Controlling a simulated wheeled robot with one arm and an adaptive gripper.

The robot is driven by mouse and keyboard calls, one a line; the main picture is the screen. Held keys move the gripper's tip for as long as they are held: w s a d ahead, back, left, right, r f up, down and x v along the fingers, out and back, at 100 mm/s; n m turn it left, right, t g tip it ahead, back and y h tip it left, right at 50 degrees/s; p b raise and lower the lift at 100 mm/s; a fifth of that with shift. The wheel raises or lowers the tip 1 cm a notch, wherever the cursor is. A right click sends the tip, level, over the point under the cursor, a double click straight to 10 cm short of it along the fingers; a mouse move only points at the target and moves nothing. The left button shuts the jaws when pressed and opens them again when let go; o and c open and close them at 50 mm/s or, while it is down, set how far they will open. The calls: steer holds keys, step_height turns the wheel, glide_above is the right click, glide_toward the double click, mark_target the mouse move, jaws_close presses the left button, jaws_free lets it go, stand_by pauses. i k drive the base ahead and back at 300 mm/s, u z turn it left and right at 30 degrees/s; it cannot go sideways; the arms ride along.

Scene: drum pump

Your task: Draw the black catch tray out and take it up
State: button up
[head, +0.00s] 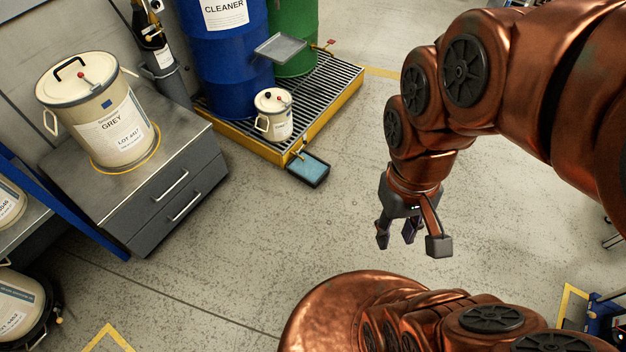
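The black catch tray (309,171) is on the floor against the front corner of the yellow-edged drum pallet (275,149). It has a dark rim and holds something blue, perhaps liquid. A small brass tap (298,151) on the pallet's edge is just above the tray's far side. My gripper (410,241) hangs to the right of the tray and nearer to me, clear of it. Its fingers are spread and point down, with nothing between them.
A blue drum (222,60), a green drum (292,35) and a small white can (273,117) stand on the pallet. A grey cabinet (170,190) bears a grey-paint bucket (100,110). Open floor (260,240) lies between tray, cabinet and gripper.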

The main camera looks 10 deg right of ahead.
mark_target(314, 170)
steer(key=u, duration=0.65)
steer(key=i, duration=1)
steer(key=z, duration=0.2)
